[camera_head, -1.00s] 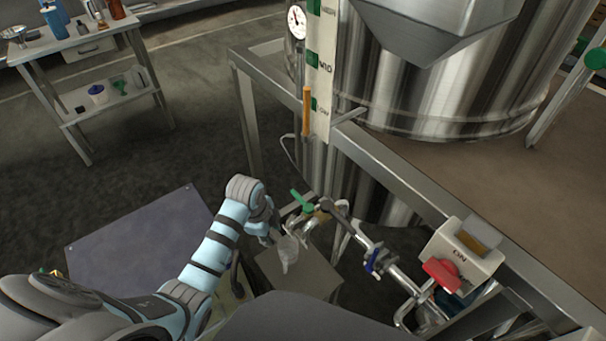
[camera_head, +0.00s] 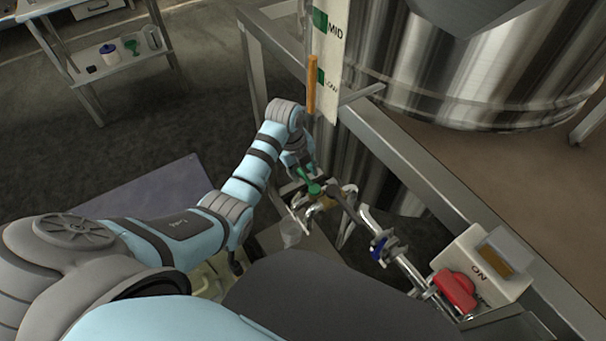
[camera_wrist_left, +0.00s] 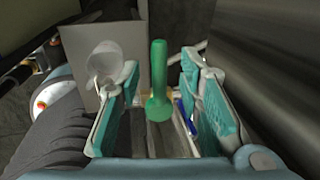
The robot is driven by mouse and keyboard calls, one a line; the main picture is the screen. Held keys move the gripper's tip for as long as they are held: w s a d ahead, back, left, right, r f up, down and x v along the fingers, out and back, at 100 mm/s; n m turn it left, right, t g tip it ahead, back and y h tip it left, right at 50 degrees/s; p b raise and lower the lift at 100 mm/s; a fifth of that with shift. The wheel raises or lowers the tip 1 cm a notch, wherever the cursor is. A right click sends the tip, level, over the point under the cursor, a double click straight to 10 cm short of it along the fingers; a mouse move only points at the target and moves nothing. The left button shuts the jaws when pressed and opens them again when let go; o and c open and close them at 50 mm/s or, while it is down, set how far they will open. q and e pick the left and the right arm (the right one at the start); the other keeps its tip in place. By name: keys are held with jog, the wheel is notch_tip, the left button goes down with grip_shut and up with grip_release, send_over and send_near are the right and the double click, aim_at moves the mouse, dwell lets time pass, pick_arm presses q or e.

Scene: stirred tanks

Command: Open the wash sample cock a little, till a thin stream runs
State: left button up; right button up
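A small sample cock with a green lever handle (camera_head: 314,189) sits on the pipework below the tank. In the left wrist view its green handle (camera_wrist_left: 158,85) stands between the teal finger pads, with gaps on both sides. My left gripper (camera_head: 302,166) is open around the handle and does not visibly touch it. A clear cup (camera_head: 291,232) is below the cock. The cup also shows in the left wrist view (camera_wrist_left: 104,62), left of the handle. The cock's outlet is too small and partly hidden to tell whether liquid runs. My right gripper is out of view.
A blue-handled valve (camera_head: 378,248) is on the pipe to the right. A switch box with a red knob (camera_head: 456,291) is beyond it. The platform's steel edge (camera_head: 420,175) and an orange-filled level tube (camera_head: 311,85) are close to the arm.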

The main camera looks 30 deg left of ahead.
pick_arm(q)
jog(key=shift+f, duration=0.1)
grip_shut()
dwell(0.3)
